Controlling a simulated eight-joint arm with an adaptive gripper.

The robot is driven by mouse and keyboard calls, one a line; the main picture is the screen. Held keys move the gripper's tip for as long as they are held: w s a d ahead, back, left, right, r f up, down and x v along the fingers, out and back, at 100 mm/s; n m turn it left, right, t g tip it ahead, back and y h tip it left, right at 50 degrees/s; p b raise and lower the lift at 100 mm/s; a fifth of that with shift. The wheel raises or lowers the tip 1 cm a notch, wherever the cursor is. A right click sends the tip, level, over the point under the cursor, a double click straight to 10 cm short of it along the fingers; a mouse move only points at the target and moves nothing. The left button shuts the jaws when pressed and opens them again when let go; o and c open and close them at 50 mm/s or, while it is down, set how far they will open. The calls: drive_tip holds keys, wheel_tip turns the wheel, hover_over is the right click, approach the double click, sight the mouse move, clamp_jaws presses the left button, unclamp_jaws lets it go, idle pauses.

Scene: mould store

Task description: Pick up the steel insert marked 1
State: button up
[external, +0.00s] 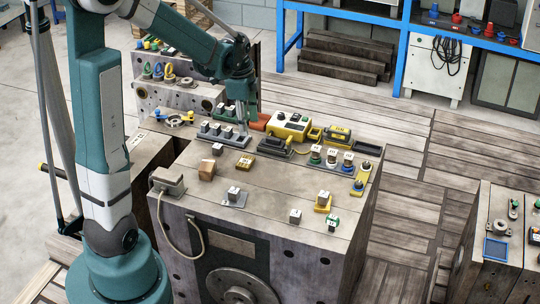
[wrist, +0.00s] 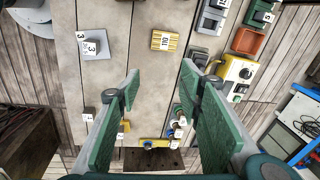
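My gripper (external: 241,108) hangs over the back left of the big steel mould block (external: 275,207). In the wrist view its two green-padded fingers (wrist: 160,86) are wide apart with nothing between them. Below them is bare block top. I cannot surely read a 1 on any insert. A small grey cube with a pale top (external: 296,216) stands at the front right; it also shows left of the fingers in the wrist view (wrist: 88,114).
A yellowish labelled block (wrist: 165,40) lies ahead of the fingers. A wooden block (external: 207,170) stands at left. Several capped pieces (external: 332,157) line the right back, near a yellow box (external: 290,125). The middle of the top is mostly clear.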

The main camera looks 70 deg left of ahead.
drive_tip(key=m+g+h, duration=0.1)
drive_tip(key=m, duration=0.1)
hover_over(220, 146)
drive_tip(key=f, duration=1)
drive_tip(key=shift+w+d+f, duration=0.1)
drive_tip(key=shift+d, duration=0.15)
drive_tip(key=shift+s+a+f, duration=0.2)
drive_tip(key=shift+a+f, duration=0.05)
drive_tip(key=shift+f, duration=1.3)
drive_tip(key=shift+a+f+b, duration=0.1)
drive_tip(key=shift+f+b, duration=0.9)
drive_tip(key=shift+f, duration=1.65)
